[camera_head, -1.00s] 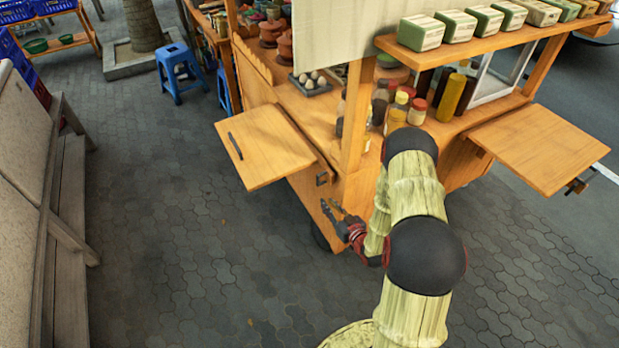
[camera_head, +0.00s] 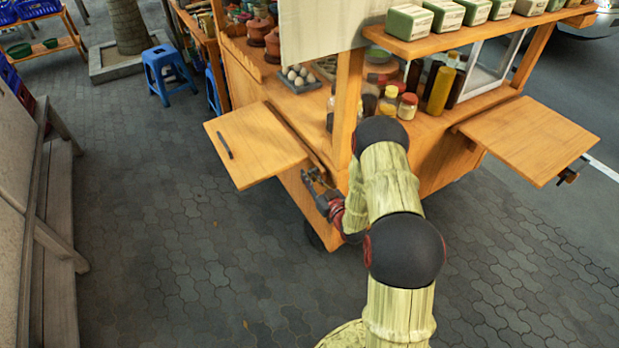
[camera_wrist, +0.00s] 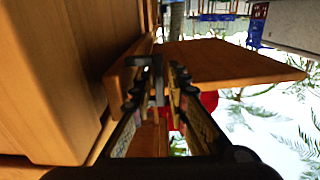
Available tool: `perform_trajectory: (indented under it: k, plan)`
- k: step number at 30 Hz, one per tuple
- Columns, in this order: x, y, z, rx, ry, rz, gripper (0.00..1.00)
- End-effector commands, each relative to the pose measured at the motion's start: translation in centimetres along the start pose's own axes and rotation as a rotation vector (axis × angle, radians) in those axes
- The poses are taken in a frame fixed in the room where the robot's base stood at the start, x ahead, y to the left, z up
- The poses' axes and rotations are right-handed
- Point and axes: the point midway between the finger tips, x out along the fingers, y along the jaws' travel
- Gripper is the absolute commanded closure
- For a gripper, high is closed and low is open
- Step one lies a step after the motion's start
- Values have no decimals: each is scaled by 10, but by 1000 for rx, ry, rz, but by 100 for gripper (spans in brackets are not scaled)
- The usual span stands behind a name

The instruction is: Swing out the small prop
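The left fold-out shelf (camera_head: 255,145) of the wooden cart is raised about level, with a dark handle bar on top. My gripper (camera_head: 313,178) is under its right edge, close to the cart's side wall. In the wrist view the shelf (camera_wrist: 235,62) spans the upper right. A small grey metal bracket (camera_wrist: 147,62), which looks like the prop, shows at the shelf's edge by the wall. Its end reaches between my gripper's fingertips (camera_wrist: 157,88). The fingers are apart, with a visible gap. Whether they touch the bracket cannot be told. In the head view my gripper hides the bracket.
Bottles and jars (camera_head: 393,103) stand on the cart counter (camera_head: 320,105) above my arm. A second fold-out shelf (camera_head: 527,140) juts out at right. A blue stool (camera_head: 168,72) stands behind. The paving (camera_head: 170,220) left of the cart is clear.

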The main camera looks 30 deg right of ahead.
Motion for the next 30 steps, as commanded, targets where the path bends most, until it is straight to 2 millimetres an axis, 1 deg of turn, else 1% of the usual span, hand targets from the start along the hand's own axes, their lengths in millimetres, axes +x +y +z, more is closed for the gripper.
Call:
perform_trajectory:
  k: [6,15,30]
  plan:
    - [1,0,0,0,0,0,84]
    - [0,0,0,0,0,1,100]
    - [0,0,0,0,0,1,100]
